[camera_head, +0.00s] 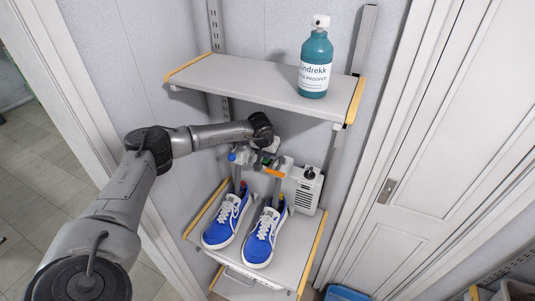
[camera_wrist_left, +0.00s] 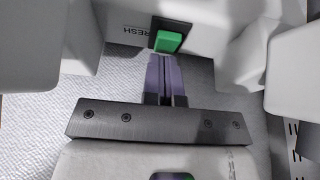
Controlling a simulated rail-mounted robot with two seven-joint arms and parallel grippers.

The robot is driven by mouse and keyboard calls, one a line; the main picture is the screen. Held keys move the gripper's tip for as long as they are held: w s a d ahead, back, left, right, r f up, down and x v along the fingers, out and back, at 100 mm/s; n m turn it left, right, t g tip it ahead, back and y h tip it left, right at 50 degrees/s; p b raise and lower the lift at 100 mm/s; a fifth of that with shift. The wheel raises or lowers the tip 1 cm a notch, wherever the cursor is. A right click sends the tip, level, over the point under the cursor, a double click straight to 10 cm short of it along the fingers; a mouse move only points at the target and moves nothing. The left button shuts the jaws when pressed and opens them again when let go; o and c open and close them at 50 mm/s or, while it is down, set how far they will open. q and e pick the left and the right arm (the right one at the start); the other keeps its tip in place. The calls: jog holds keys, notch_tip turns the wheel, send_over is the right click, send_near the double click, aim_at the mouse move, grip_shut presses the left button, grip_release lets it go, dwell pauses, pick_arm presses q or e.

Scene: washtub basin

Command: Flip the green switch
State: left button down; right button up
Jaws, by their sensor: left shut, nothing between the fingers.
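The green switch (camera_wrist_left: 168,41) sits in a dark frame on a white housing (camera_wrist_left: 130,15) in the left wrist view. The word "FRESH" is printed beside it, upside down in this view. My left gripper (camera_wrist_left: 167,58) is shut with nothing between its fingers. Its fingertips are right at the near edge of the switch; I cannot tell whether they touch it. In the head view my left arm reaches in between the two shelves, and the gripper is above the shoes, partly lost among small parts. My right gripper is not in view.
A pair of blue shoes (camera_head: 225,222) stands on the lower shelf (camera_head: 283,278). A white box with a black knob (camera_head: 308,174) is right of them. A teal bottle (camera_head: 314,72) stands on the upper shelf (camera_head: 235,78), above my wrist. A white door (camera_head: 430,200) is at the right.

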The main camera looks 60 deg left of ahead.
pick_arm(q)
jog(key=shift+s+d+f, duration=0.15)
jog(key=shift+f, duration=0.1)
jog(key=shift+s+d, duration=0.2)
jog(key=shift+s, duration=0.05)
jog(key=shift+s+d+p, duration=0.25)
jog(key=shift+s+p, duration=0.1)
jog(key=shift+p, duration=0.05)
jog(key=shift+r, duration=0.3)
jog(key=p+v, duration=0.7)
jog(key=v, duration=0.2)
jog(key=shift+r, duration=0.3)
jog(key=shift+d, duration=0.15)
